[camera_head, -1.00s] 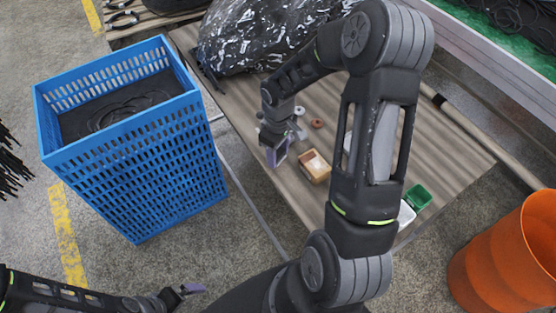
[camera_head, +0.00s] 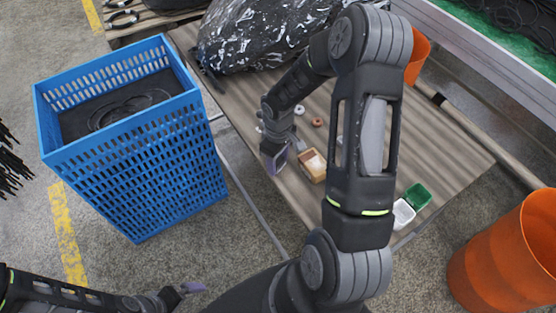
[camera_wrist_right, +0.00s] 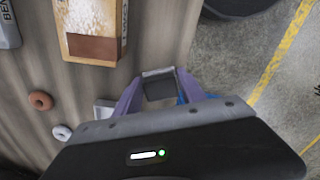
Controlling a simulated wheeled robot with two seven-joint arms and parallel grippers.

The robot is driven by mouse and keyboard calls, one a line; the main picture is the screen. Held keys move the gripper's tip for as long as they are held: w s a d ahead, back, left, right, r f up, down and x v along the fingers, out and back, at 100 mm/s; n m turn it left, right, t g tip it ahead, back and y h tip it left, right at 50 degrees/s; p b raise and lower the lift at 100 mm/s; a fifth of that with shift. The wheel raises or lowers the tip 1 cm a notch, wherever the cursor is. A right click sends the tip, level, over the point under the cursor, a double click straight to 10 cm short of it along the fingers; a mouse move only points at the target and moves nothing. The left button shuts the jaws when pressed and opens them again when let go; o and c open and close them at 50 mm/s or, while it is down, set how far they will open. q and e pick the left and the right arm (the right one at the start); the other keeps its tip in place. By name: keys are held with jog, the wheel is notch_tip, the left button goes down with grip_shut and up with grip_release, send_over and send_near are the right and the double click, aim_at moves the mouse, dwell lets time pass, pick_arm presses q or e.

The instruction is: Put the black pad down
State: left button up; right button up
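The black pad (camera_wrist_right: 160,87) sits between the purple fingertips of my right gripper (camera_wrist_right: 162,92) in the right wrist view, with a finger against each side. A grey strip lies along its far end. In the head view my right gripper (camera_head: 274,157) is at the left edge of the wooden table, left of a small wooden box; the pad is hard to make out there. Whether the pad touches the tabletop cannot be told. My left gripper (camera_head: 183,291) is low at the bottom left, away from the table, its opening unclear.
The wooden box (camera_head: 313,165) is close beside my right gripper. A brown ring (camera_head: 318,122), a white tray (camera_head: 403,212) and a green tray (camera_head: 418,195) are on the table. A tall blue crate (camera_head: 135,150) stands left; an orange bin (camera_head: 508,255) stands right.

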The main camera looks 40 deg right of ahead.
aim_at(278, 160)
jog(key=o, duration=0.4)
jog(key=shift+c, duration=0.2)
jog(key=shift+r, duration=0.15)
jog(key=shift+r, duration=0.5)
notch_tip(278, 160, up, 11)
jog(key=b, duration=0.1)
dwell(0.3)
